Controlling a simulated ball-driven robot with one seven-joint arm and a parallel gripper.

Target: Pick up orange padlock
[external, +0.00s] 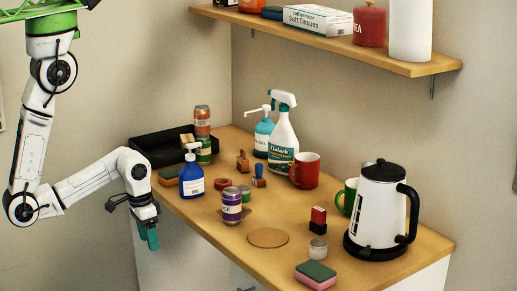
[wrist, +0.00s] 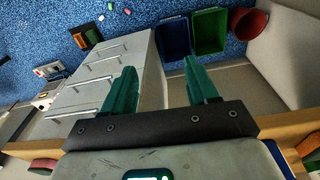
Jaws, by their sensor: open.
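I cannot make out an orange padlock for certain in either view. My gripper (external: 148,236) hangs in front of the counter's left front edge in the external view, with its green fingers pointing down. In the wrist view my gripper (wrist: 160,82) is open, with its two green fingers wide apart and nothing between them. Below the fingers the wrist view shows drawers and the blue floor.
The wooden counter (external: 200,207) holds a blue pump bottle (external: 191,182), a purple can (external: 232,207), a white kettle (external: 376,215) and a black tray (external: 150,150). A blue bin (wrist: 173,38), green bin (wrist: 209,32) and red bin (wrist: 247,24) stand on the floor.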

